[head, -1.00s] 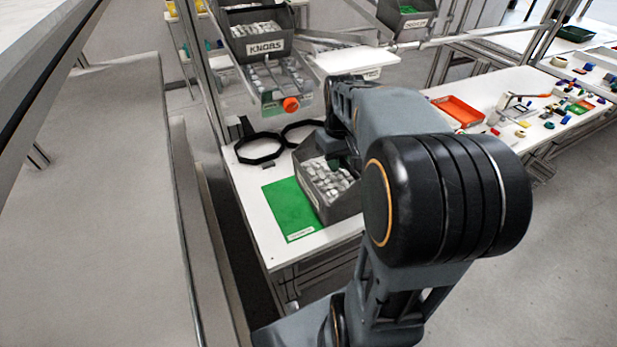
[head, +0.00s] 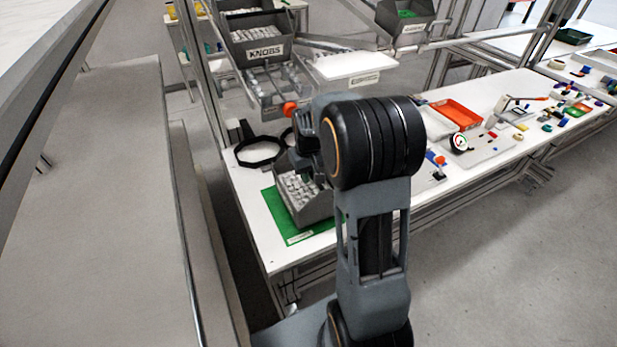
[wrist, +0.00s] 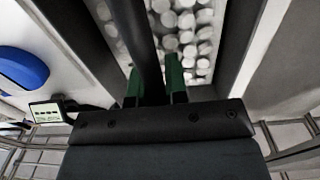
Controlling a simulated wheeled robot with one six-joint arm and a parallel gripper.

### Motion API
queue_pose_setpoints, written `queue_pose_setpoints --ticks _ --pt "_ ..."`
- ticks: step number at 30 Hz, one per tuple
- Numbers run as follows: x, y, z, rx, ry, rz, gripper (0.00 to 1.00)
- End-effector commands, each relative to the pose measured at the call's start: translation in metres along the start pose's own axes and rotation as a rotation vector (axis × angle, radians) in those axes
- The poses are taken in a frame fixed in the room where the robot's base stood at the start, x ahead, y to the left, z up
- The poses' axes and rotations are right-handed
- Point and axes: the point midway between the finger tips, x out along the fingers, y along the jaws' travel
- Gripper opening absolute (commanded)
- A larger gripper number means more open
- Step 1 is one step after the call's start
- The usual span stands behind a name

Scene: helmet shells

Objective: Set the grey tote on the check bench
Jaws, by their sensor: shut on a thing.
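The grey tote (head: 318,211), full of pale round pieces, is over the green mat (head: 271,209) on the white bench (head: 256,246). It covers much of the mat. Whether it rests on the mat or hangs just above it, I cannot tell. In the wrist view the tote's wall (wrist: 241,45) and its pieces fill the upper middle. My gripper (wrist: 155,88) has green fingertips on either side of a dark bar of the tote and is shut on it. In the head view my arm hides most of the gripper and the tote's back right part.
Black ring-shaped frames (head: 258,152) lie behind the tote. A bin labelled KNOBS (head: 258,50) hangs above the bench's back. A red-orange tray (head: 455,114) and small parts lie to the right. A grey surface (head: 100,200) runs along the left.

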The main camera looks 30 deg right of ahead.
Motion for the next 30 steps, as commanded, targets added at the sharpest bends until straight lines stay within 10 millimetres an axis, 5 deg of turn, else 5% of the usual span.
queue_pose_setpoints --ticks 12,13,21,30 --pt "0.0135 0.0001 0.0001 0.0 0.002 0.001 0.0" --pt "0.0144 0.0 0.0004 0.0 0.0 0.0 0.15" --pt "0.0138 0.0001 0.0005 0.0 0.0 0.0 0.4" --pt "0.0095 0.0001 0.0002 -0.001 0.001 0.0 0.4"
